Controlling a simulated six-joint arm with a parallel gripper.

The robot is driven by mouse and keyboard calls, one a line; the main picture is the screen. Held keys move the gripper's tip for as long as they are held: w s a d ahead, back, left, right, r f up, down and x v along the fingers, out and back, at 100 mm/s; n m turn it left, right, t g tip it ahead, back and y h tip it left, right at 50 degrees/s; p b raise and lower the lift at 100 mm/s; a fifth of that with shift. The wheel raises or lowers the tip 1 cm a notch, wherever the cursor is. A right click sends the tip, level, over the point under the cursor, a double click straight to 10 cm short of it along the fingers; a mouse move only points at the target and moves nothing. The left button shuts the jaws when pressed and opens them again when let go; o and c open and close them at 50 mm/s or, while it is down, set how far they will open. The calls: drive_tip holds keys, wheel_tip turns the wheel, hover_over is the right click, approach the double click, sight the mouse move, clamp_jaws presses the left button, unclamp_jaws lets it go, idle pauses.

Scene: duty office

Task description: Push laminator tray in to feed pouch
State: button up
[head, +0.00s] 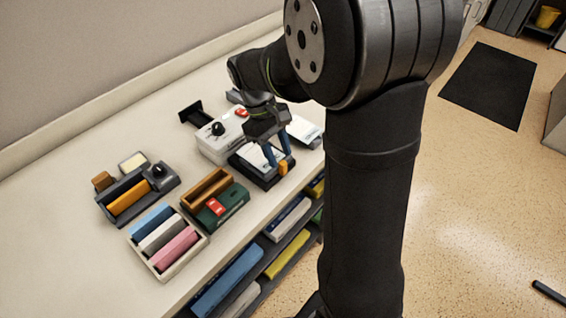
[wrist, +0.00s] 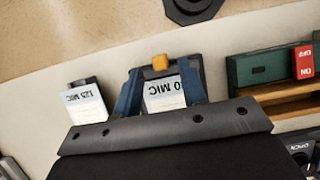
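The white laminator (head: 222,143) with a black knob sits on the counter. In front of it is the dark tray (head: 248,171), bearing a white pouch (head: 254,157). An orange tab (head: 283,168) is at the tray's near end. My gripper (head: 281,160) is over the tray with its blue fingers apart. In the wrist view the gripper (wrist: 165,72) has one finger on each side of the pouch (wrist: 165,95), which is lettered "0 MIC", with the orange tab (wrist: 160,62) near the fingertips. I cannot tell whether the fingers touch the tray.
A second card (wrist: 86,102), lettered "125 MIC", lies beside the tray. A green box (head: 232,204) with a red ON/OFF switch, a wooden tray (head: 222,177) and a bin of coloured blocks (head: 173,277) stand left. Shelves below hold binders (head: 228,279).

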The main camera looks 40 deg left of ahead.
sight(282, 162)
drive_tip(key=shift+x, duration=2.1)
clamp_jaws()
